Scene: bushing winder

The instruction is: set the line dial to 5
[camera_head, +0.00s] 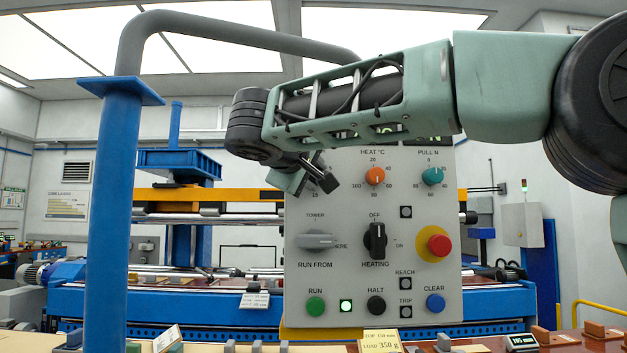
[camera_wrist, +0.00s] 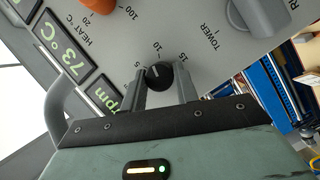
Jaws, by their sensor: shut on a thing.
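The line dial is the small black knob (camera_wrist: 160,77) on the grey control panel (camera_head: 345,215), with the numbers 5, 10 and 15 around it in the wrist view. My gripper (camera_head: 322,178) is at the panel's upper left, and its two fingers are shut on the knob, one on each side. In the wrist view a short pale mark shows on the knob's face, roughly towards the 10; its exact reading is too small to tell. In the head view my gripper and arm hide most of the dial.
An orange HEAT dial (camera_head: 375,176) and a teal PULL dial (camera_head: 432,176) sit to the right. A grey RUN FROM lever (camera_head: 316,241) and a black HEATING switch (camera_head: 376,240) are below, with a red stop button (camera_head: 439,245). My arm covers part of the displays.

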